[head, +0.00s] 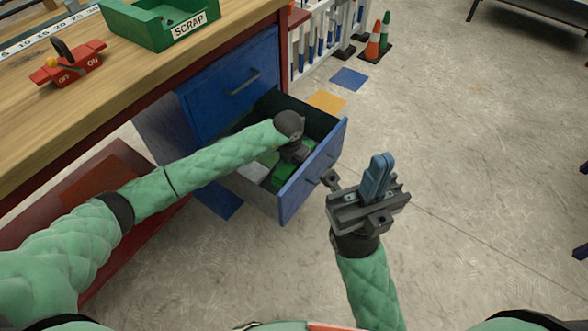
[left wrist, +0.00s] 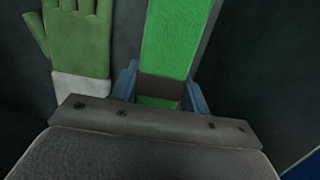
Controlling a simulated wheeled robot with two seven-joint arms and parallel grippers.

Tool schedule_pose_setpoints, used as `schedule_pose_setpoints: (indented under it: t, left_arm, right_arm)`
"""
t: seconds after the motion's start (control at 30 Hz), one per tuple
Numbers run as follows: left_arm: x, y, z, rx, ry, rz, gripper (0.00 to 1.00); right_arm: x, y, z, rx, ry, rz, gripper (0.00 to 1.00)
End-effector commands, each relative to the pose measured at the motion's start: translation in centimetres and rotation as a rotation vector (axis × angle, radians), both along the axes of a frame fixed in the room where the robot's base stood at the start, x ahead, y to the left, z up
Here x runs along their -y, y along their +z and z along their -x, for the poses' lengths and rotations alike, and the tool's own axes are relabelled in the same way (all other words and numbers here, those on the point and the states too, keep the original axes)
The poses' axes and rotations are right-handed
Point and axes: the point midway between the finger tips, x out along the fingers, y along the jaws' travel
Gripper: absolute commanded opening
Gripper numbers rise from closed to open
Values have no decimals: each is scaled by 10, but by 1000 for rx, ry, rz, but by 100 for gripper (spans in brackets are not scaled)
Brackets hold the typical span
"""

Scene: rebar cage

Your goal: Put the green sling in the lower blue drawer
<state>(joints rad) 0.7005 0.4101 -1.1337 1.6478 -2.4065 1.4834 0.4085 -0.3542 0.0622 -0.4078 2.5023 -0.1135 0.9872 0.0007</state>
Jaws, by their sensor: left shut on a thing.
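The green sling (head: 282,178) is inside the open lower blue drawer (head: 318,172). In the left wrist view the sling (left wrist: 172,40) is a bright green band with a dark strip across it, running between my blue fingers. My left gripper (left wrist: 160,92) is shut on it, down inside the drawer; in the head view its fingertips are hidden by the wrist. My right gripper (head: 376,176) is outside the drawer, to its right, with its blue fingers together and nothing seen between them.
A green glove with a pale cuff (left wrist: 78,45) lies in the drawer beside the sling. The upper blue drawer (head: 230,85) is shut. On the workbench (head: 120,95) are a green SCRAP bin (head: 160,25) and a red switch (head: 68,65).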

Motion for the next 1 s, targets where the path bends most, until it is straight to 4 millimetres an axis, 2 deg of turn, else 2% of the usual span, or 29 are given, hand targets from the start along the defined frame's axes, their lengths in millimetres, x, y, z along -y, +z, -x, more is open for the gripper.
schedule_pose_setpoints:
  t: [0.33,0.73,0.77,0.8,0.87,1.0]
  left_arm:
    - [1,-40,0,-1,1,2,6]
    - [0,-45,0,0,0,0,6]
    - [0,-46,1,-1,0,-1,49]
    - [0,-45,1,-1,0,-1,57]
    - [0,-45,1,-1,0,-1,67]
    - [0,-45,1,-1,0,-1,67]
  right_arm:
    - [-1,-4,0,1,13,-7,0]
    - [-2,-3,-1,6,19,-10,0]
    - [-3,-3,-1,6,20,-10,0]
    - [-3,-3,-1,5,20,-9,0]
    - [-3,-3,-1,4,20,-10,0]
    - [-3,-3,-1,2,19,-11,0]
